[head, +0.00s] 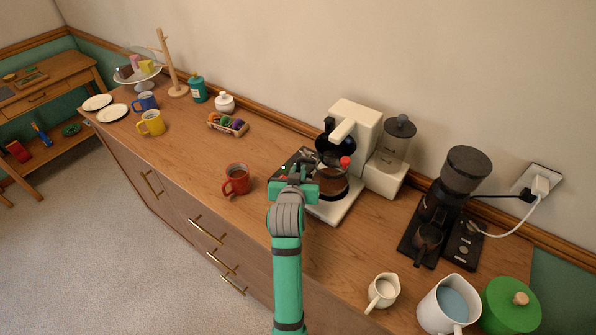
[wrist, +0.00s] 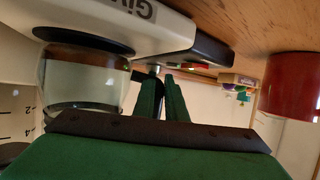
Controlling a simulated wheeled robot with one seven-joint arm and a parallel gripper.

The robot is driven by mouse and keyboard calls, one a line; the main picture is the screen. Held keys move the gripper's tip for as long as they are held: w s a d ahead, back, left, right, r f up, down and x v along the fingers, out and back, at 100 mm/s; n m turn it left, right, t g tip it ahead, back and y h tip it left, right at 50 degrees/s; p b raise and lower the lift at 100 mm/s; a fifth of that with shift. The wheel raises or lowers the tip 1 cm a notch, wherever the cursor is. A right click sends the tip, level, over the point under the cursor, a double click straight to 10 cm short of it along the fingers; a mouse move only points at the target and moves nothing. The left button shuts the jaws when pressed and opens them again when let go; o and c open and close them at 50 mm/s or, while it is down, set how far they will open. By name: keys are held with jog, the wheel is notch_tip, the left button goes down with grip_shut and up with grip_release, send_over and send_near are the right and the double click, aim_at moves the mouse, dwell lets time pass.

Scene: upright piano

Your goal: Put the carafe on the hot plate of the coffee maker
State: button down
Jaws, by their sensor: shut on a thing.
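The white coffee maker (head: 362,125) stands against the wall in the head view. The glass carafe (head: 334,186) is at its front, above the base, and it also shows in the wrist view (wrist: 85,82), which is upside down. The dark round hot plate (wrist: 83,40) lies against the carafe's bottom there. The carafe looks upright and over the plate; I cannot tell whether it touches or hovers slightly. My gripper (head: 296,188) is shut on the carafe at its handle side, left of the glass.
A red mug (head: 236,181) stands left of my gripper. A black coffee grinder (head: 466,170), a white creamer (head: 382,292), a white pitcher (head: 447,305) and a green pot (head: 510,308) stand to the right. The counter (head: 190,150) has clear room further left.

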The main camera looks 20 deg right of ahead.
jog(key=shift+d+f, duration=0.1)
jog(key=shift+d, duration=0.1)
jog(key=c, duration=1.8)
grip_release()
jog(key=shift+s, duration=0.1)
jog(key=shift+a, duration=0.1)
jog(key=v, duration=1.2)
